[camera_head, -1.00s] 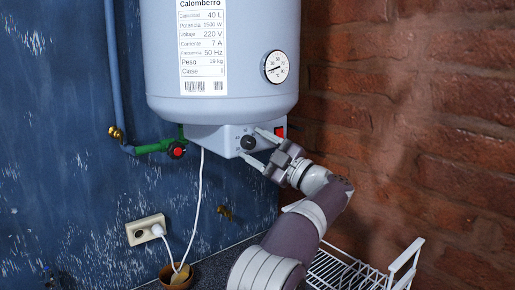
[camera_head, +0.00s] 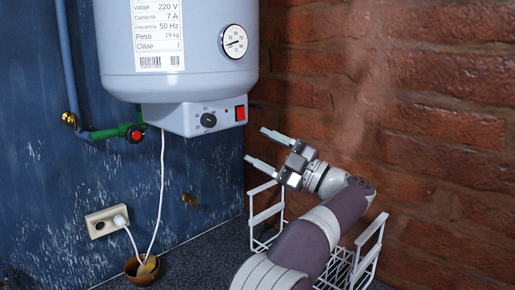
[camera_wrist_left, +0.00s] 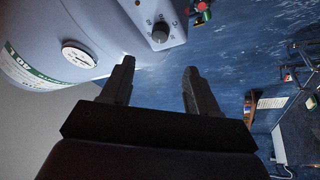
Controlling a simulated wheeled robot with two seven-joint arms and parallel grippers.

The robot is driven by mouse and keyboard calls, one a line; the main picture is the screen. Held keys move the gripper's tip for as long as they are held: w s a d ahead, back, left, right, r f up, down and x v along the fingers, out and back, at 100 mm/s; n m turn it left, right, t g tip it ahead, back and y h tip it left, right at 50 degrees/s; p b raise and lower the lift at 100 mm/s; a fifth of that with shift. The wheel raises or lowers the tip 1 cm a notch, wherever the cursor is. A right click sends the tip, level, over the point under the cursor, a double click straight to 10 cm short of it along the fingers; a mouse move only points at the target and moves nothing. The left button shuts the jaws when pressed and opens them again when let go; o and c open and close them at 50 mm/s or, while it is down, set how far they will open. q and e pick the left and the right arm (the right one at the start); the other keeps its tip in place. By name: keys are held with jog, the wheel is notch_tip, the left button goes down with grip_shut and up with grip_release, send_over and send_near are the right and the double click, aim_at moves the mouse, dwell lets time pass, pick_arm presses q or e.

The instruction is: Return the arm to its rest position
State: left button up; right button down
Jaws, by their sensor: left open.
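My left gripper (camera_head: 270,150) is open and empty in the head view, to the right of and a little below the water heater's control box. Its two fingers point up and left, with a gap between them, and touch nothing. The white water heater (camera_head: 180,85) hangs on the wall, with a black knob (camera_head: 208,120) and a red switch (camera_head: 240,113) on its lower box. In the left wrist view, both dark fingers (camera_wrist_left: 157,82) stand apart, and the knob (camera_wrist_left: 160,32) shows beyond them at the top. My right gripper is in neither view.
A white wire rack (camera_head: 366,250) stands on the dark counter (camera_head: 205,255) behind and beside my arm. The brick wall (camera_head: 430,130) is at the right. A socket (camera_head: 100,222) with a plug, a brown bowl (camera_head: 141,268) and a green valve pipe (camera_head: 108,132) are at the left.

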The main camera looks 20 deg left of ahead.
pick_arm(q)
jog(key=w+d+f+m+t+h, duration=0.55)
jog(key=w+m+t+h, duration=0.2)
jog(key=m, duration=0.25)
jog(key=w+d+f+m+t+h, duration=0.5)
jog(key=w+d+m+t+h, duration=0.15)
jog(key=m+t+h, duration=0.2)
jog(key=s+d+f+m+g+h, duration=0.2)
jog(key=s+f+m+g+h, duration=0.1)
jog(key=f, duration=0.5)
jog(key=s+d+f+m+g+h, duration=0.1)
jog(key=s+f+m+g+h, duration=0.2)
jog(key=f, duration=0.4)
jog(key=s+a+f+m+g+h, duration=0.1)
jog(key=s+f+g, duration=0.2)
jog(key=s+f, duration=0.25)
jog(key=s+a+f+m+g, duration=0.1)
jog(key=s+f+m+g, duration=0.1)
jog(key=s+f, duration=0.4)
jog(key=s+a+f+g, duration=0.1)
jog(key=s+a+g, duration=0.2)
jog(key=s, duration=0.8)
jog(key=s+a+f+g+y, duration=0.1)
jog(key=s+a, duration=0.4)
jog(key=s, duration=0.7)
jog(key=shift+s+a+f+g+y, duration=0.15)
jog(key=shift+s+f+g+y, duration=0.15)
jog(key=shift+f+g, duration=0.55)
